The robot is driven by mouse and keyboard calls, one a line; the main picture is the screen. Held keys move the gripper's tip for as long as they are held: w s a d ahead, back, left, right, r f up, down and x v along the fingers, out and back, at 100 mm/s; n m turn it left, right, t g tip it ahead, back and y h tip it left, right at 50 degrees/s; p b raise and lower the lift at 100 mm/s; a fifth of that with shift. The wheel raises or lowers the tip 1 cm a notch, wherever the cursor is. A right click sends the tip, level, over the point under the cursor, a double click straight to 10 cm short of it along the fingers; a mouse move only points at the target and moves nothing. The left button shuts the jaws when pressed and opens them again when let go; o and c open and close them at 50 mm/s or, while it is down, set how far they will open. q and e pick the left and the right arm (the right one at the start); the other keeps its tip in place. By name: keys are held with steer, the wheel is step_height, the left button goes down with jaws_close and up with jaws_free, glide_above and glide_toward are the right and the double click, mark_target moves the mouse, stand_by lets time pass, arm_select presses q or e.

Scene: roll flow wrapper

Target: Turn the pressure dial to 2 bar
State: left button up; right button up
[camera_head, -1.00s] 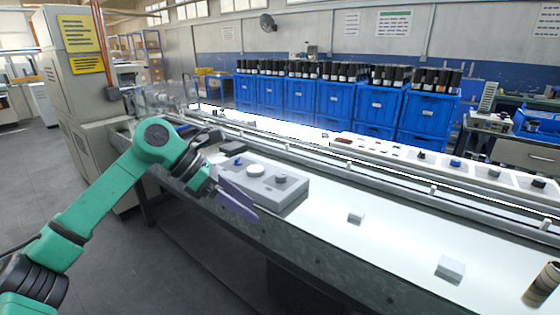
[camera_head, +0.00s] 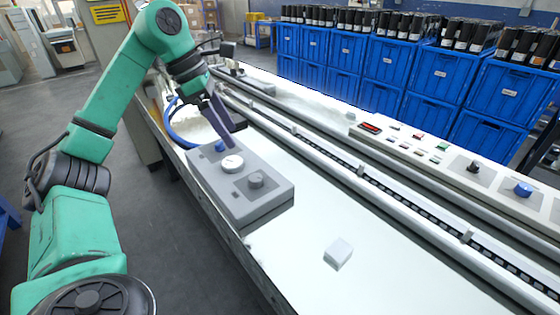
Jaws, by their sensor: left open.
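A grey control box (camera_head: 270,204) sits on the near edge of the white table. On its top are a small blue knob (camera_head: 220,146), a round white dial (camera_head: 232,163) and a grey knob (camera_head: 256,180). I cannot tell which one is the pressure dial, and no scale can be read. My left gripper (camera_head: 231,144) has purple fingers and points down over the far end of the box, its tips close to the blue knob and white dial. It is open and seems to hold nothing; whether it touches a knob cannot be told. My right gripper is out of view.
A long rail (camera_head: 326,163) runs along the table behind the box. Beyond it stands a white panel (camera_head: 440,152) with several buttons and knobs. A small white block (camera_head: 338,253) lies right of the box. Blue crates (camera_head: 435,95) line the back. The front right table is clear.

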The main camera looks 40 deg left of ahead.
mark_target(255, 177)
arm_select(q)
steer(key=b+x, duration=0.1)
steer(key=x, duration=0.3)
steer(key=b+x, duration=0.1)
steer(key=x, duration=0.4)
steer(key=s+b+x, duration=0.1)
steer(key=b+x, duration=0.1)
steer(key=x, duration=0.2)
steer(key=shift+w+d+f, duration=0.1)
steer(key=shift+f, duration=0.4)
jaws_close()
